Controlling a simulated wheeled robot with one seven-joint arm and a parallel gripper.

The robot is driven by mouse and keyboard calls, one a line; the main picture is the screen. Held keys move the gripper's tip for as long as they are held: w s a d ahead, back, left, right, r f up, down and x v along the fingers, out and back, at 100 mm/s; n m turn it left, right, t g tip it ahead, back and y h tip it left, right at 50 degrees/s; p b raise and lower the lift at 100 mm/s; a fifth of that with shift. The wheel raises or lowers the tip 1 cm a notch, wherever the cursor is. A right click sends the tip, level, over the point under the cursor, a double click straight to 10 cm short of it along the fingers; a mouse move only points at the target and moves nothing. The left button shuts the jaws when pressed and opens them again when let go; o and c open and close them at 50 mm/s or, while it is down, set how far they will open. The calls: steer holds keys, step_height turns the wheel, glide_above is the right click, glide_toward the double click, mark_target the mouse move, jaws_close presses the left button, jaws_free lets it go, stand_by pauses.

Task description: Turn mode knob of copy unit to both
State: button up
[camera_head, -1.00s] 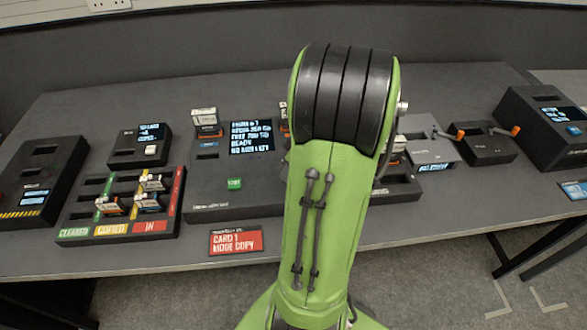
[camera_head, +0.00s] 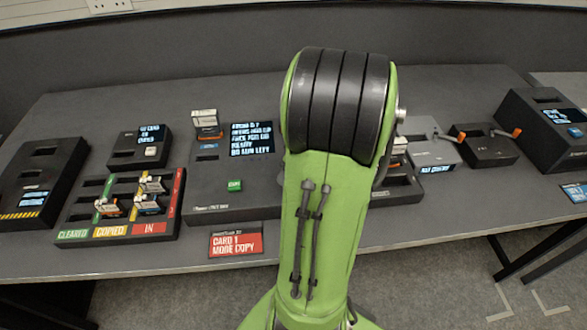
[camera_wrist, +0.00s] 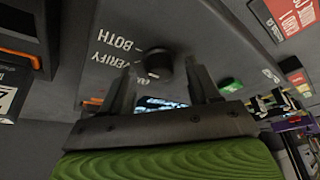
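The copy unit (camera_head: 215,175) is the wide dark console in the middle of the table, with a lit text screen (camera_head: 251,138). My arm hides its right half, the mode knob and my gripper in the head view. In the wrist view, the black round mode knob (camera_wrist: 158,63) stands on the grey panel, beside upside-down labels BOTH (camera_wrist: 117,42) and VERIFY (camera_wrist: 108,60). My gripper (camera_wrist: 161,69) is open, with one finger on each side of the knob. Gaps show between fingers and knob; contact cannot be told. Where the knob points is unclear.
A green button (camera_head: 234,185) sits on the copy unit, and a card (camera_head: 205,120) stands at its upper left. A tray (camera_head: 75,236) with cards is on the left. A red sign (camera_head: 236,241) reads CARD 1 MODE COPY. Lever boxes (camera_head: 484,150) are on the right.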

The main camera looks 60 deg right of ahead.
steer(key=p+v, duration=0.5)
steer(key=v, duration=1)
steer(key=shift+r, duration=0.4)
